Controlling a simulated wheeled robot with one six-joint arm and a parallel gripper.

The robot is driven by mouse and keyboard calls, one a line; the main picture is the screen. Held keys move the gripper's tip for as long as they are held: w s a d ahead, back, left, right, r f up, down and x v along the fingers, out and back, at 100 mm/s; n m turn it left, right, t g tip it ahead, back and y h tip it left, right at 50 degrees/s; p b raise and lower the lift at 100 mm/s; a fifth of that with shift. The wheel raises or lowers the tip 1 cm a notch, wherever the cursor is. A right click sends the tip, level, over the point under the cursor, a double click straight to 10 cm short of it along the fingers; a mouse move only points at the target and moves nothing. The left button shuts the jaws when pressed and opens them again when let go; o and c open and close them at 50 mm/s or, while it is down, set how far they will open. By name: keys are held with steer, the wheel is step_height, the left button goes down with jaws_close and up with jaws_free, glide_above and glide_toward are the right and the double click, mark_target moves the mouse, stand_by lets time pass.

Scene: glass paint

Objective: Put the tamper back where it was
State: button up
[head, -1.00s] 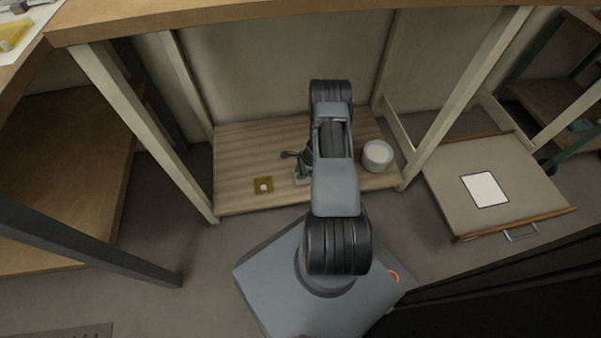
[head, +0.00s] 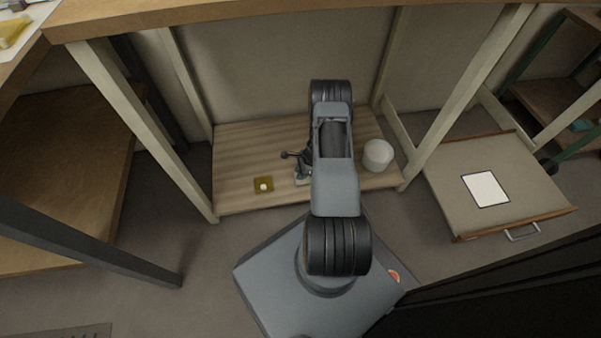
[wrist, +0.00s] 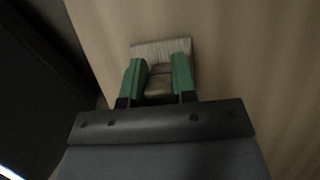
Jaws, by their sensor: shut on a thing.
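In the wrist view my gripper (wrist: 160,80) has its two green fingers closed on a grey-brown block-like piece with a wider, pale, finely ridged end (wrist: 162,47). I take this held piece to be the tamper (wrist: 159,85); its full shape is hidden by the fingers and the mount. The pale end is close to the wood-grained board, but I cannot tell whether it touches. In the head view my gripper (head: 301,176) is low over the front middle of the wooden lower shelf (head: 235,150), partly hidden behind my arm.
A small yellow-brown square with a pale knob (head: 263,185) lies left of my gripper. A white round tub (head: 377,155) stands to the right. Table legs flank the shelf, and the tabletop (head: 250,17) overhangs it. An open drawer (head: 445,190) holds a white sheet (head: 485,189).

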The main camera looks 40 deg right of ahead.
steer(key=o, duration=0.9)
steer(key=p+v, duration=0.6)
steer(key=v, duration=0.7)
steer(key=shift+d+r, duration=0.1)
steer(key=shift+r, duration=0.3)
